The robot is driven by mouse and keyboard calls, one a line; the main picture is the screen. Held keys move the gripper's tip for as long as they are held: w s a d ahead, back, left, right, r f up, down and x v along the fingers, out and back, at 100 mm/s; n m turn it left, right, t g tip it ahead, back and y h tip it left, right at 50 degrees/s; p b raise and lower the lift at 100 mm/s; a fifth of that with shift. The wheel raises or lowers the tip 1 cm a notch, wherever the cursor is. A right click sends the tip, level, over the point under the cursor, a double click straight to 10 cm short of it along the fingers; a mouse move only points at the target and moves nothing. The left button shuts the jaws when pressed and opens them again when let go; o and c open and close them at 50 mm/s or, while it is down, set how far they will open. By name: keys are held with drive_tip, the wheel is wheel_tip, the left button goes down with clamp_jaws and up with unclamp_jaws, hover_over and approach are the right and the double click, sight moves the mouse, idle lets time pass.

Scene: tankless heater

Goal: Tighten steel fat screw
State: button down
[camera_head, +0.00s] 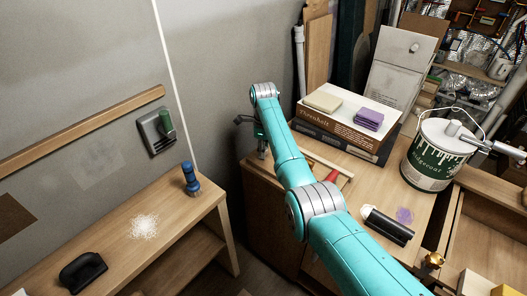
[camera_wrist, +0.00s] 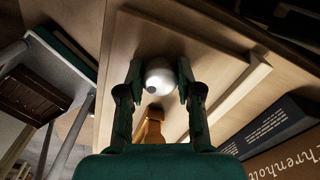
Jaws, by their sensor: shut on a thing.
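In the wrist view the two dark fingers of my gripper (camera_wrist: 160,78) are closed on either side of a smooth, rounded, steel-coloured head (camera_wrist: 160,81) with a dark spot on its left. I take this head for the steel fat screw, touching both fingertips. A golden-brown piece (camera_wrist: 152,127) shows just below it, between the fingers. Whatever the head is seated in is hidden.
A wooden worktop (camera_head: 390,185) bears a stacked box (camera_head: 350,132), a purple sponge (camera_head: 369,119), a paint can (camera_head: 432,155) and a black cylinder (camera_head: 387,226).

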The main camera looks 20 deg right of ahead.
drive_tip(key=shift+m, duration=1.3)
drive_tip(key=m, duration=0.4)
drive_tip(key=shift+f, duration=0.1)
drive_tip(key=c, duration=1)
unclamp_jaws()
drive_tip(key=shift+f, duration=0.1)
drive_tip(key=n, duration=0.6)
